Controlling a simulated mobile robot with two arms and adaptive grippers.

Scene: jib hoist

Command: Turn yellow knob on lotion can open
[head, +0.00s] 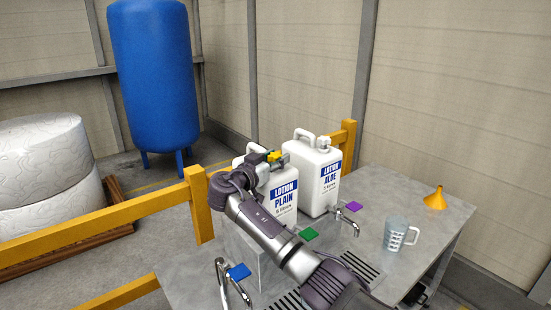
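A white lotion can labelled LOTION PLAIN (284,198) stands on a raised grey block at the centre of the head view. A yellow knob (273,155) shows at its top, partly covered by my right gripper (279,159). The gripper is at the can's top, with its fingers around or beside the knob; I cannot tell whether they touch it or how far they are closed. My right arm crosses in front of the can and hides its lower left part. My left gripper is out of view.
A second white can, LOTION ALOE (327,184), stands just right. Taps have blue (238,271), green (309,234) and purple (354,206) handles. A grey measuring jug (396,234) and an orange funnel (436,199) stand on the metal table (392,184). A yellow railing (110,220) runs behind.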

